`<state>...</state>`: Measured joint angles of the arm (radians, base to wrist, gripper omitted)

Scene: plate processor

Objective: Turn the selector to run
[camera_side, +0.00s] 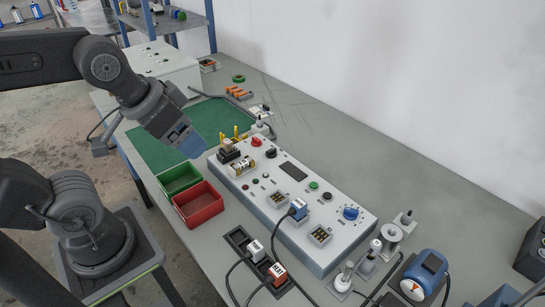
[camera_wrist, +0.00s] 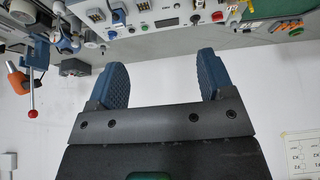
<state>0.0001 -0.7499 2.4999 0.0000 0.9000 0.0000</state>
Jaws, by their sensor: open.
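The light blue-grey control panel (camera_side: 325,250) lies along the bench and carries several knobs. A red knob (camera_side: 256,142) and a black knob (camera_side: 271,153) sit at its far end; a larger blue knob (camera_side: 351,212) with a dial scale sits at its near end. Their markings are too small to read, so I cannot tell which is the selector or where it points. My gripper (camera_side: 187,142) hangs above the green mat, left of the panel's far end, touching nothing. In the wrist view my gripper's two blue fingers (camera_wrist: 163,78) are wide apart and empty, with the panel (camera_wrist: 170,25) beyond them.
A green bin (camera_side: 178,181) and a red bin (camera_side: 199,207) stand left of the panel. A blue plug (camera_side: 298,208) with a cable stands on the panel. Cabled plugs (camera_side: 277,271) sit in a dark holder in front. The bench behind the panel is mostly clear.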

